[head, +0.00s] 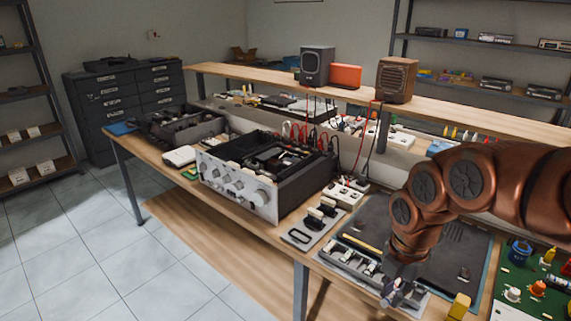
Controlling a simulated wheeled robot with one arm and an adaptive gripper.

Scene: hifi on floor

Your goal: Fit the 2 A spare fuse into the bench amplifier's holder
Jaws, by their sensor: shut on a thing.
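The bench amplifier (236,186) stands mid-bench, with a silver knobbed front and an open top showing its dark inside. I cannot make out its fuse holder at this size. A grey compartment tray (345,262) with several small parts lies to the right, near the front edge of the bench. My gripper (393,292) points down at this tray's right end. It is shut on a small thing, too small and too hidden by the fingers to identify. I cannot tell which part is the 2 A spare fuse.
A dark mat (455,255) lies under my arm. A small grey plate with black parts (315,222) and a white power strip (345,194) lie between amplifier and tray. A yellow block (459,306) and a green board (530,283) are at the right. A raised shelf (440,105) runs behind.

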